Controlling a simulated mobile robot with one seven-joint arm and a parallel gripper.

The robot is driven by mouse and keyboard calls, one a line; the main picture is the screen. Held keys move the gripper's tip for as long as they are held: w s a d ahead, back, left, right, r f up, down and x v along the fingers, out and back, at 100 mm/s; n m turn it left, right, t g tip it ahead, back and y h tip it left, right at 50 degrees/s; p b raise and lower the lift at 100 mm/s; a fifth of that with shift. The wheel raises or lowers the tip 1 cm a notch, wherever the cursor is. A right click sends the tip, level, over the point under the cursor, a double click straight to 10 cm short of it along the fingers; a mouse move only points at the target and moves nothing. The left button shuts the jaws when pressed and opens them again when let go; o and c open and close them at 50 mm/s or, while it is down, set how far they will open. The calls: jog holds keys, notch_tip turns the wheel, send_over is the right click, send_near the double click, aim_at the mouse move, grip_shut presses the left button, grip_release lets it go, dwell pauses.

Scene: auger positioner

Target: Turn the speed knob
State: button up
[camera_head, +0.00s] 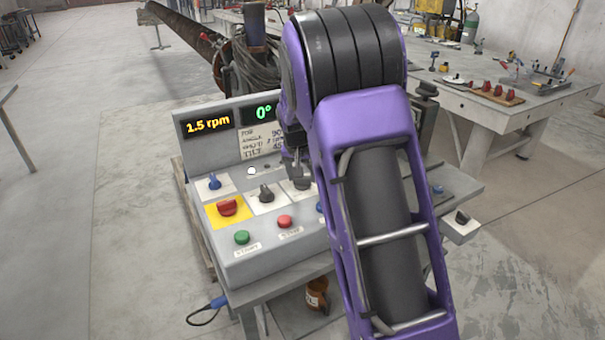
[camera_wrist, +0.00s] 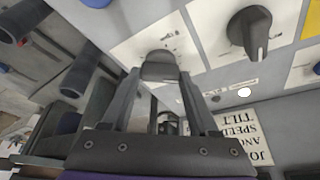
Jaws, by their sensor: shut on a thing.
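A grey control panel (camera_head: 255,250) stands on a bench, with several knobs and buttons. My gripper (camera_head: 297,173) is down at a dark knob on a white plate, largely behind my arm in the head view. In the wrist view, my gripper (camera_wrist: 160,80) has its two fingers on either side of this dark knob (camera_wrist: 160,66), shut on it. The label of this knob is too small to read. A second black knob (camera_head: 266,193) sits to its left in the head view; it also shows in the wrist view (camera_wrist: 250,32). The display (camera_head: 208,122) reads 1.5 rpm.
A red knob (camera_head: 227,207) on a yellow plate, a green button (camera_head: 242,237) and a red button (camera_head: 285,221) sit close by. A second display (camera_head: 263,113) reads 0°. A note card (camera_head: 258,142) is on the upright panel. My arm hides the panel's right part.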

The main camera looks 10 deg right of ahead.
jog(key=m+h, duration=0.1)
jog(key=m, duration=0.1)
jog(key=m+g+p, duration=0.1)
jog(key=m, duration=0.2)
jog(key=shift+a+h, duration=0.15)
jog(key=shift+h, duration=0.25)
dwell(0.3)
jog(key=o, duration=1.4)
jog(key=shift+r, duration=0.1)
jog(key=p+v, duration=0.1)
jog(key=v, duration=1.6)
jog(key=shift+w+r+p, duration=0.1)
jog(key=shift+r+p, duration=0.05)
jog(key=shift+p, duration=0.2)
